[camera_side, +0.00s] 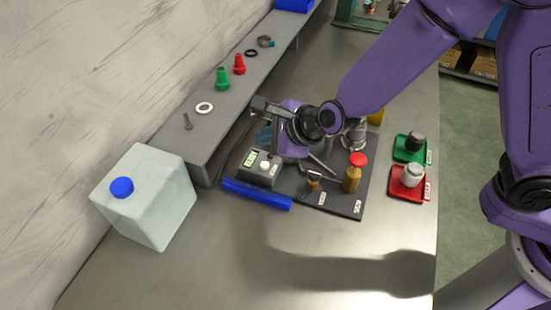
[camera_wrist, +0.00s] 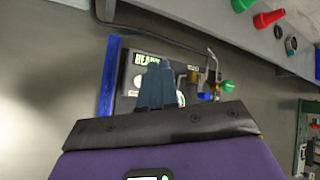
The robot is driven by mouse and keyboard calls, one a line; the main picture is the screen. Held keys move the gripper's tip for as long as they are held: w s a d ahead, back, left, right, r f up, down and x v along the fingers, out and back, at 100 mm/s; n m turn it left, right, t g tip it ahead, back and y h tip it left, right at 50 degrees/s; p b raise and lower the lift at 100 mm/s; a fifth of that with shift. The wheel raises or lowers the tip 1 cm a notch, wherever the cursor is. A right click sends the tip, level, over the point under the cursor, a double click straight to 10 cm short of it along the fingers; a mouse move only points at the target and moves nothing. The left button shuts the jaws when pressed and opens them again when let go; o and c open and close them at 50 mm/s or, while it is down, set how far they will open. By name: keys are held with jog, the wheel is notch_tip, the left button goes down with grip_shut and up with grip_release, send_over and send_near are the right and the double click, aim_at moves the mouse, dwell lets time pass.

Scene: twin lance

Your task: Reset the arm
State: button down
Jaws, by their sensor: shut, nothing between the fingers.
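My gripper (camera_side: 263,138) hangs above the back left part of a dark mat (camera_side: 340,201) on the metal bench, in the side view. Its blue-grey fingers show close together in the wrist view (camera_wrist: 157,84), shut with nothing between them. A grey box with a green display (camera_side: 262,167) and a white knob stands on the mat, in front of the gripper. In the wrist view the fingers cover part of this box (camera_wrist: 143,58). The mat's centre back is partly hidden by my arm in the side view.
A green tray (camera_side: 405,155) and a red tray (camera_side: 402,192) lie right. A jug (camera_side: 148,205) and shelf (camera_side: 207,138) stand left. The front bench is clear.

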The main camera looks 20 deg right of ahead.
jog(key=s+d+r+n+g+h, duration=0.2)
jog(key=s+d+r+n+g, duration=0.1)
jog(key=s+d+n, duration=1)
jog(key=s+d+r+n+g+h, duration=0.1)
jog(key=s+d+r+n+g, duration=0.2)
jog(key=s+d+n, duration=1)
jog(key=d+n+g, duration=0.2)
jog(key=d+n, duration=0.2)
jog(key=n, duration=0.4)
jog(key=shift+s+d+r+h, duration=0.25)
jog(key=shift+d+r+h, duration=0.1)
jog(key=shift+r+h, duration=0.05)
